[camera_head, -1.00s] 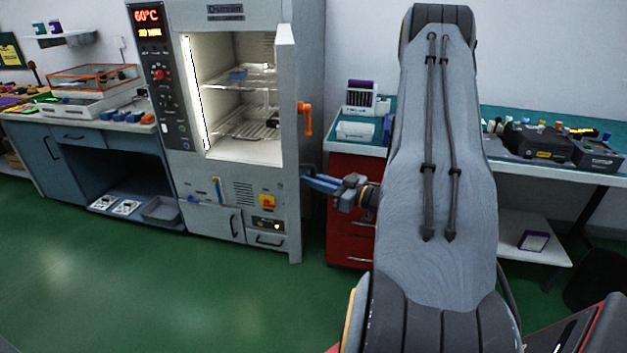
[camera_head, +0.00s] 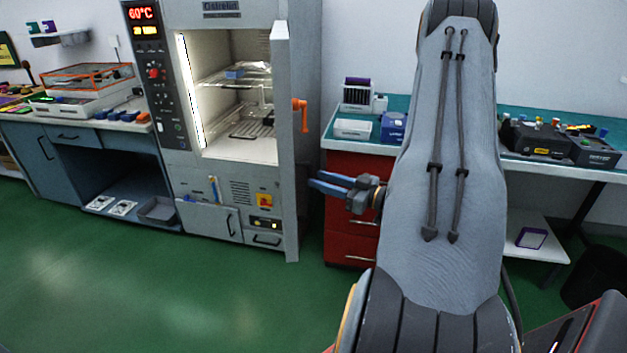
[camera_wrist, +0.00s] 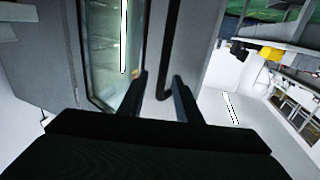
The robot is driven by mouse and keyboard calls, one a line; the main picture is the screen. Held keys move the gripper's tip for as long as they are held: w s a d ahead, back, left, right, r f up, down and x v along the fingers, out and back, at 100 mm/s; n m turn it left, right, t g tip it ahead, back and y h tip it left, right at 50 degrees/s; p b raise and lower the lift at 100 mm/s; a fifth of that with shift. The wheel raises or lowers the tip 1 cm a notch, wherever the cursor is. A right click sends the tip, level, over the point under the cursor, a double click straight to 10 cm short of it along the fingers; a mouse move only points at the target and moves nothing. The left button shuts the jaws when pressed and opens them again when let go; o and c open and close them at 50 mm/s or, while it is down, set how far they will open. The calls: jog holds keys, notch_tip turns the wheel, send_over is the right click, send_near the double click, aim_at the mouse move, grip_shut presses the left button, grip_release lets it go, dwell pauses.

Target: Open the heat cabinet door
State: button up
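The heat cabinet (camera_head: 222,172) stands left of centre in the head view, its display reading 60°C. Its door (camera_head: 281,95) stands swung out at the right side of the opening, seen nearly edge-on, with an orange handle (camera_head: 301,115) on its outer side. The lit interior and wire shelves show. My gripper (camera_head: 313,181) is below the handle, right of the cabinet's lower body, with its blue fingers apart and nothing visible between them. In the wrist view the fingers (camera_wrist: 159,88) are also apart, with a dark vertical bar (camera_wrist: 171,40) beyond them and a glass panel (camera_wrist: 115,50) left of it.
A blue workbench (camera_head: 60,135) is left of the cabinet. The green floor in front of the cabinet is clear.

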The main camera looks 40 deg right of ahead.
jog(key=v, duration=0.3)
jog(key=shift+s+d+b, duration=0.15)
jog(key=shift+s+b, duration=0.15)
dwell(0.3)
